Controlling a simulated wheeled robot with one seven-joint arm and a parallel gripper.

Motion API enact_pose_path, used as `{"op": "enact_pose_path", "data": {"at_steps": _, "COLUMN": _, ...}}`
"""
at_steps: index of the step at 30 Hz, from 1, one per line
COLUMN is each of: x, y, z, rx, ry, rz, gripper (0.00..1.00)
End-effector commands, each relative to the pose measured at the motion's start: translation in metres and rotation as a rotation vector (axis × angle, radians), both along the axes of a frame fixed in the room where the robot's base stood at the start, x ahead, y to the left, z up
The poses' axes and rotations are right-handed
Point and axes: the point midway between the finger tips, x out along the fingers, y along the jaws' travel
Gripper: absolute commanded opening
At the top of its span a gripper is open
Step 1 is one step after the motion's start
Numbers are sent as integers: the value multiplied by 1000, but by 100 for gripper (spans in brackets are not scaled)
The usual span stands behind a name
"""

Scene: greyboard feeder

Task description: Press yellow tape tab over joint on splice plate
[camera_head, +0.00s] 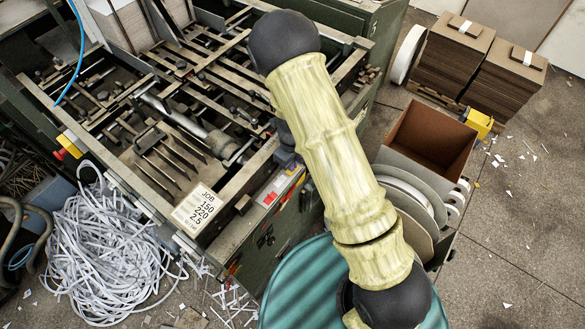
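I cannot make out a yellow tape tab, a joint or a splice plate for certain. My arm, in a pale yellow sleeve with black joints, crosses the middle of the view and hides part of the feeder machine's right side. My gripper does not show. A reel of pale strip (408,194) stands partly behind my arm, right of the machine. A small yellow piece (70,147) sits on the machine's left edge, but I cannot tell what it is.
The green feeder machine (232,240) has open rails and a job card (199,208). A strip heap (100,255) lies at left. An open brown box (433,137), a yellow block (480,122) and board stacks (455,55) stand right. Floor (525,225) is mostly clear at lower right.

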Motion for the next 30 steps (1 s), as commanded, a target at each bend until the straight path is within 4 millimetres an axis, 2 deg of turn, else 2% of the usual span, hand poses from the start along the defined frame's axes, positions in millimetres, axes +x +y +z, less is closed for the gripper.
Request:
{"op": "enact_pose_path", "data": {"at_steps": 3, "x": 0, "y": 0, "z": 11, "rx": 0, "ry": 0, "rz": 1, "gripper": 0}}
{"op": "enact_pose_path", "data": {"at_steps": 30, "x": 0, "y": 0, "z": 69, "rx": 0, "ry": 0, "rz": 0, "gripper": 0}}
